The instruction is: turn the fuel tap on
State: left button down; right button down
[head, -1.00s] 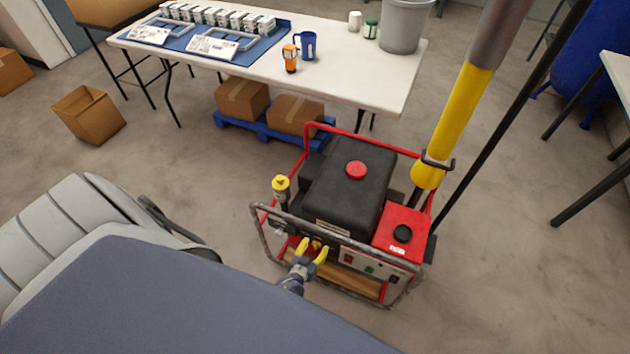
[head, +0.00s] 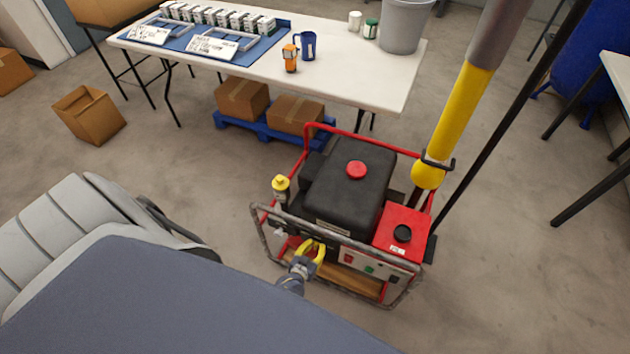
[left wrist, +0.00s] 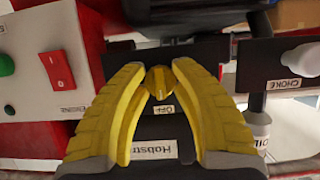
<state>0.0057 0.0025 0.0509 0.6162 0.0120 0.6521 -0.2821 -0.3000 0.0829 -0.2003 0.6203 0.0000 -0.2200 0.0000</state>
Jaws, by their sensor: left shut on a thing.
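The pump machine (head: 355,185) stands on the floor in a tube frame, with a black tank and a red cap on top. The fuel tap (left wrist: 160,83) is a small yellow knob on its front side. An OFF label (left wrist: 163,109) is beside the knob in the left wrist view. My left gripper (head: 314,247) has yellow fingers and reaches the front of the machine. In the left wrist view its fingertips (left wrist: 158,68) are shut on the tap from both sides. In the head view the fingers hide the tap. My right gripper is not in view.
A red switch (left wrist: 57,72) and a green button (left wrist: 5,65) are left of the tap in the left wrist view. A choke knob (left wrist: 300,60) is on the right. The frame's front bar (head: 335,238) runs close to my gripper. A white table (head: 375,80) stands behind.

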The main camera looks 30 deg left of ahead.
pick_arm(q)
jog(key=shift+m, duration=0.3)
jog(key=shift+d+m+y, duration=0.1)
jog(key=shift+m+y, duration=0.8)
jog(key=shift+m, duration=0.1)
jog(key=shift+m+y, duration=0.4)
jog(key=shift+m, duration=0.3)
jog(key=shift+s+m+y, duration=0.15)
jog(key=shift+m+y, duration=0.15)
jog(key=shift+m, duration=0.1)
jog(key=c, duration=1)
grip_release()
